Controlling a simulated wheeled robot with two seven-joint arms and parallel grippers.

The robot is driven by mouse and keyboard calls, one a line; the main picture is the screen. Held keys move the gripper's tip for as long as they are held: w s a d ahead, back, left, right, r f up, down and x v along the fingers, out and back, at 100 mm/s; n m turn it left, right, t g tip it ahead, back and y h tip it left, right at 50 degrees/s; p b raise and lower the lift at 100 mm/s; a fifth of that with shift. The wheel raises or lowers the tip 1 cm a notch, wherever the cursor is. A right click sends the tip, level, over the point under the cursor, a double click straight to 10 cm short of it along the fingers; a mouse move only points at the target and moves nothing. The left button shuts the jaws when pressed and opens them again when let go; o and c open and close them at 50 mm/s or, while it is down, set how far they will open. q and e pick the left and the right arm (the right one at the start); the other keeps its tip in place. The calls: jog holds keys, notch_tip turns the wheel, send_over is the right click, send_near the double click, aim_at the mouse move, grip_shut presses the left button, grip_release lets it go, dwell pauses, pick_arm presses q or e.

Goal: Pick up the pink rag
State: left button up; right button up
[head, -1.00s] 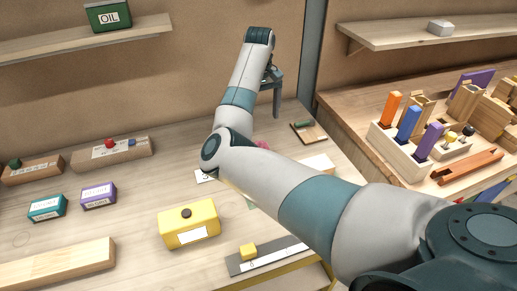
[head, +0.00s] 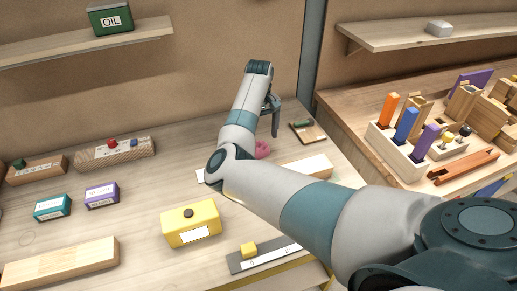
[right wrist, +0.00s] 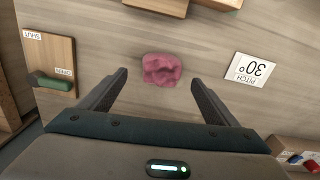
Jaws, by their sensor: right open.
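The pink rag (right wrist: 162,70) is a small crumpled cloth lying on the wooden tabletop in the right wrist view. In the head view the rag (head: 263,149) shows beside my right arm, which hides part of it. My right gripper (right wrist: 160,82) is open and empty, with its two fingers on either side of the rag in the picture; I cannot tell its exact height above it. In the head view the right gripper (head: 273,122) points down behind the rag. My left gripper is not in view.
A board with a green-handled lever (right wrist: 52,80) lies left of the gripper in the wrist view, and a "PITCH 30°" card (right wrist: 250,70) lies right. A yellow box (head: 190,223), a wooden block (head: 308,166) and teal and purple boxes stand on the table.

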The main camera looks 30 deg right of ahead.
aim_at(259, 143)
jog(key=shift+f, duration=0.25)
notch_tip(259, 143, down, 3)
jog(key=shift+s+a+f+p, duration=0.1)
jog(key=shift+a+p, duration=0.05)
jog(key=shift+p, duration=0.8)
jog(key=shift+f, duration=0.65)
jog(key=c, duration=1.1)
